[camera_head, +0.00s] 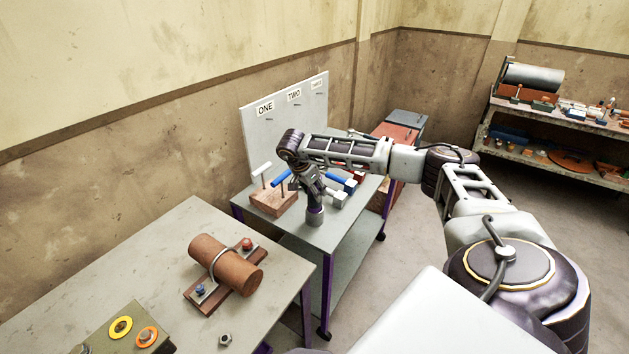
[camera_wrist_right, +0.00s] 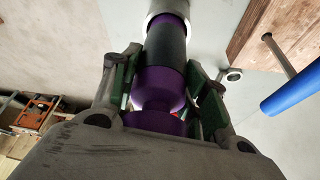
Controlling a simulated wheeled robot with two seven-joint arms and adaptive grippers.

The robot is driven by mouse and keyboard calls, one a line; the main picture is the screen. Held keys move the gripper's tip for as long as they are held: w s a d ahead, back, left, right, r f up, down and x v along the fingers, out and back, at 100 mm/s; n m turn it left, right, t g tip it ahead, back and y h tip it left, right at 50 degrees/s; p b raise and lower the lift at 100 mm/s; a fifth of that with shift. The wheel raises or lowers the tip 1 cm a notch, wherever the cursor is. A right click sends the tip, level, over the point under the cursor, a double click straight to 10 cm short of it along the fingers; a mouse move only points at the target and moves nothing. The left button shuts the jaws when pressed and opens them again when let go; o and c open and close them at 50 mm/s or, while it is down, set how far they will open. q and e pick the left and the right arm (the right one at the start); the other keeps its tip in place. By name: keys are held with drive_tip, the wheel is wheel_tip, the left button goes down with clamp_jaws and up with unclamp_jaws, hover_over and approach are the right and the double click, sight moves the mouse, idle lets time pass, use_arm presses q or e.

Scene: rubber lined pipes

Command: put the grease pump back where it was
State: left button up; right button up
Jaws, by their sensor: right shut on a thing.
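The thing I take for the grease pump is a purple and black cylinder with a pale grey end, clear in the wrist view (camera_wrist_right: 165,55). In the head view the pump (camera_head: 315,215) is partly hidden by my right gripper (camera_head: 312,190). The right gripper (camera_wrist_right: 163,75) is shut around it, one finger on each side. The pump is about upright, at the trolley top (camera_head: 322,238); I cannot tell whether it touches. Behind the trolley stands a grey board (camera_head: 285,118) with signs ONE, TWO and THREE and small pegs. My left gripper is not in view.
A wooden block (camera_head: 272,203) with a white-handled tool stands left of the pump. A blue handle (camera_wrist_right: 292,88) and several pale-headed tools lie close by. The left bench (camera_head: 190,225) carries a clamped brown pipe (camera_head: 226,264) and a nut (camera_head: 225,340). A loaded shelf (camera_head: 550,115) stands right.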

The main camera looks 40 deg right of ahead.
drive_tip(key=shift+f, duration=0.6)
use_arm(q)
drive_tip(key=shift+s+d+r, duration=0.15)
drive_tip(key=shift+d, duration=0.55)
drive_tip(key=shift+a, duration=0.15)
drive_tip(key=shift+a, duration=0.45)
use_arm(e)
drive_tip(key=shift+f, duration=0.2)
drive_tip(key=o, duration=1.4)
drive_tip(key=shift+c, duration=0.2)
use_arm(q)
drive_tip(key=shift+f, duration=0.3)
